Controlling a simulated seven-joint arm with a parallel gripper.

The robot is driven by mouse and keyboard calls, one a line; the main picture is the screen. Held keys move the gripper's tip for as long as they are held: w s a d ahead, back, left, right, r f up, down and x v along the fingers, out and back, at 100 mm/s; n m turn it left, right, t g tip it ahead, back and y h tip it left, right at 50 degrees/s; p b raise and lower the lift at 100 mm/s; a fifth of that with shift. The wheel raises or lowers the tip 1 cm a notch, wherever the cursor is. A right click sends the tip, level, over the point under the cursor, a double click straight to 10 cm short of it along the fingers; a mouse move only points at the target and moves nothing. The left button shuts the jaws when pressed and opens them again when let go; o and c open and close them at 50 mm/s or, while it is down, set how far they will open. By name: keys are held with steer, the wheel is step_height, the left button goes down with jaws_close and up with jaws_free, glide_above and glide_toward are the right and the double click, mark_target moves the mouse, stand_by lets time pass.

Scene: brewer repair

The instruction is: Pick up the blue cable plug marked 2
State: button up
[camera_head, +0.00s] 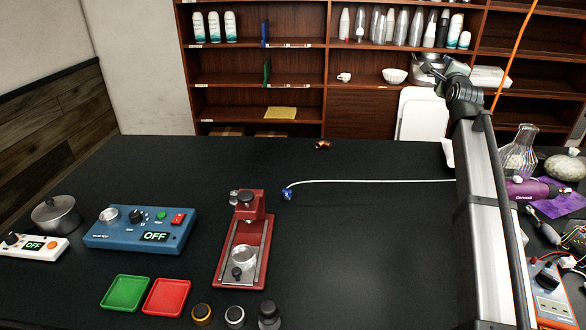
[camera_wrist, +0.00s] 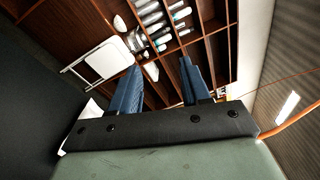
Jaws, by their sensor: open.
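The blue cable plug (camera_head: 287,195) lies on the black table at the end of a white cable (camera_head: 370,181), just right of the red brewer (camera_head: 247,240). Any number on it is too small to read. The cable runs right and passes behind my arm. My gripper (camera_wrist: 160,80) shows in the wrist view with its two blue fingers apart and nothing between them. It points toward the shelves and a white folding chair, away from the plug. In the head view my arm stands at the right, and its end is raised well above the table.
A blue control box (camera_head: 140,230) reading OFF, a green tray (camera_head: 125,293) and a red tray (camera_head: 167,297) are at left. Several round parts sit by the front edge. A purple tool (camera_head: 535,192) and wires crowd the right. The table around the plug is clear.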

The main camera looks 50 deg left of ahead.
steer(key=s+a+f+g, duration=0.6)
steer(key=s+a+f, duration=0.25)
steer(key=a, duration=0.25)
steer(key=n+g+h, duration=0.2)
steer(key=g+h, duration=0.5)
steer(key=g, duration=0.5)
glide_toward(287, 190)
steer(key=shift+t, duration=0.3)
steer(key=x, duration=1)
steer(key=shift+s, duration=0.25)
jaws_close()
